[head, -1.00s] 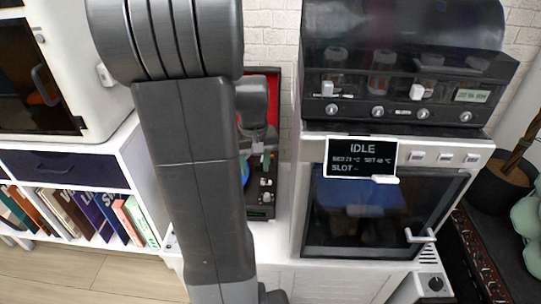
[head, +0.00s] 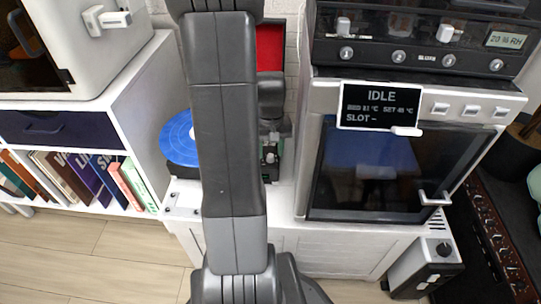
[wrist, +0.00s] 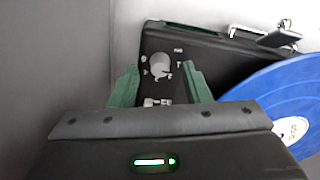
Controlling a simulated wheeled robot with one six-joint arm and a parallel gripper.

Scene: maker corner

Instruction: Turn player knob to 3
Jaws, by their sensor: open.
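The record player shows in the wrist view as a black case (wrist: 215,52) with a blue record (wrist: 280,98) at its right. A grey round knob (wrist: 158,65) stands on its black panel, with small white marks around it that are too small to read. My gripper (wrist: 160,72) is open, its two green fingers on either side of the knob in this view. I cannot tell whether they touch it. In the head view my arm hides much of the player; its blue record (head: 180,140) and red lid lining (head: 270,48) show beside the arm.
A machine with an "IDLE" display (head: 380,105) and a dark glass door stands close at the right. A white shelf with books (head: 100,180) is at the left, under a white cabinet (head: 90,60). Small switches (wrist: 158,102) sit near the knob.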

